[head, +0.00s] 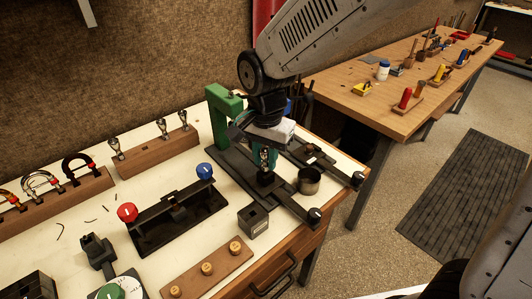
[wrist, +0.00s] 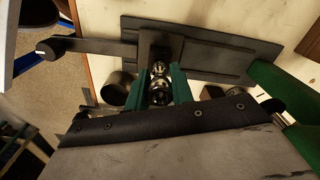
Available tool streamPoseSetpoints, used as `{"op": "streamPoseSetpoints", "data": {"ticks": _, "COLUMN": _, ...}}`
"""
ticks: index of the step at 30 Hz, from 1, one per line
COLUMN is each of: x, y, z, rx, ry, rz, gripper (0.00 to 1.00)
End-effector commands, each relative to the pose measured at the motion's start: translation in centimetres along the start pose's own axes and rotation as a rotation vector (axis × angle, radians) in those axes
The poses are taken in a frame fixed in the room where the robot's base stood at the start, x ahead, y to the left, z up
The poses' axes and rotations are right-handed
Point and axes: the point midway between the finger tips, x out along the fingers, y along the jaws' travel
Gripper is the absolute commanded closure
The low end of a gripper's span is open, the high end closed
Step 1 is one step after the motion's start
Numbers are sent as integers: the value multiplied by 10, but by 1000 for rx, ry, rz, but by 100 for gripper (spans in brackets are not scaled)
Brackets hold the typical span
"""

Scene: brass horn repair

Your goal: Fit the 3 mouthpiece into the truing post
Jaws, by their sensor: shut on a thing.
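My gripper (head: 265,158) is shut on a silver mouthpiece (head: 264,161), held upright between its two green fingers. The mouthpiece also shows between the fingers in the wrist view (wrist: 159,72). Directly below it in the head view is a dark block (head: 267,180) on the black base of the green-framed fixture, which looks like the truing post. The mouthpiece's lower end is at the block's top; whether it is inside or just above, I cannot tell. No number is readable on the mouthpiece. Several other mouthpieces (head: 115,147) stand in a wooden rack (head: 155,155) at the left.
A green upright (head: 219,125) stands close behind my gripper. A metal cup (head: 309,181) is close on the right, and a dark square box (head: 253,221) is in front. A black fixture with red and blue knobs (head: 175,214) lies to the left.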

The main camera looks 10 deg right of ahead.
Motion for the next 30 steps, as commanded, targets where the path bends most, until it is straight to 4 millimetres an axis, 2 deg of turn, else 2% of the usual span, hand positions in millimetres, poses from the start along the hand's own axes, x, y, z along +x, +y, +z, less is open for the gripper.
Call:
{"op": "streamPoseSetpoints", "data": {"ticks": 11, "x": 10, "y": 0, "z": 0, "rx": 0, "ry": 0, "rz": 0, "gripper": 100}}
{"op": "streamPoseSetpoints", "data": {"ticks": 12, "x": 10, "y": 0, "z": 0, "rx": 0, "ry": 0, "rz": -1, "gripper": 71}}
{"op": "streamPoseSetpoints", "data": {"ticks": 14, "x": 9, "y": 0, "z": 0, "rx": 0, "ry": 0, "rz": -1, "gripper": 54}}
{"op": "streamPoseSetpoints", "data": {"ticks": 15, "x": 9, "y": 0, "z": 0, "rx": 0, "ry": 0, "rz": -1, "gripper": 51}}
{"op": "streamPoseSetpoints", "data": {"ticks": 24, "x": 6, "y": 0, "z": 0, "rx": 0, "ry": 1, "rz": -1, "gripper": 51}}
{"op": "streamPoseSetpoints", "data": {"ticks": 30, "x": -22, "y": 0, "z": -1, "rx": 0, "ry": 2, "rz": -4, "gripper": 51}}
